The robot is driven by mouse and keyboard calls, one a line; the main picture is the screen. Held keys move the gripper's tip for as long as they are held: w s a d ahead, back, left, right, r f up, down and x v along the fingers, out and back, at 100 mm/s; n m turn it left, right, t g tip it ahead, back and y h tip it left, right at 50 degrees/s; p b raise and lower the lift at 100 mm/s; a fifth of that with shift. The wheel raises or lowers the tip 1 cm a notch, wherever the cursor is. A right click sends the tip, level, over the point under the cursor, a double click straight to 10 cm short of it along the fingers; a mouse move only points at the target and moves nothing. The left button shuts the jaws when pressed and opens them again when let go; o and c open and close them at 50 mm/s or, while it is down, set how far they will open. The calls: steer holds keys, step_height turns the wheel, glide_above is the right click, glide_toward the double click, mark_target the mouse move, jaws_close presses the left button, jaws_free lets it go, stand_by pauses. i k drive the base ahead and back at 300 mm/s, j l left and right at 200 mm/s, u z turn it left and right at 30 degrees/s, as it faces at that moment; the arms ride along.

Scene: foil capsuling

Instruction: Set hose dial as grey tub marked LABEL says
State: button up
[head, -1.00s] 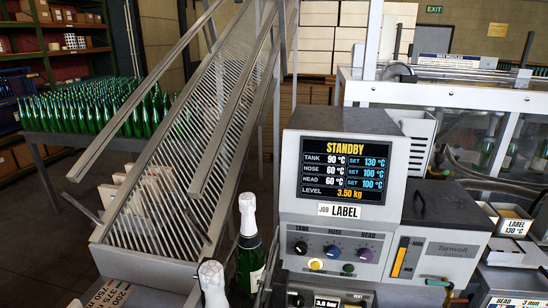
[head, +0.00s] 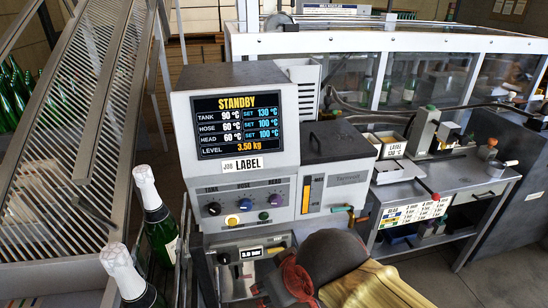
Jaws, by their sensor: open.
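The control panel (head: 240,150) faces me. Its screen (head: 238,123) reads STANDBY, with tank 90 set 130, hose 60 set 100, head 60 set 100, level 3.50 kg. A JOB LABEL plate (head: 243,164) is below. The hose dial (head: 245,204) is the blue middle knob, between the dark tank dial (head: 214,209) and the purple head dial (head: 276,199). The tub marked LABEL (head: 397,168) stands right of the machine; its tag seems to read 130 °C, and finer print is too small to read. My gripper is not in view.
Foil-topped bottles (head: 158,220) stand at left beside a slanted rack (head: 70,150). A side bench (head: 450,185) is at right.

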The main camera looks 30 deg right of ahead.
mark_target(245, 204)
steer(key=l+z, duration=0.15)
steer(key=l, duration=0.4)
steer(key=i+l+z, duration=0.15)
steer(key=l, duration=0.35)
steer(key=l+z, duration=0.15)
steer(key=l, duration=0.4)
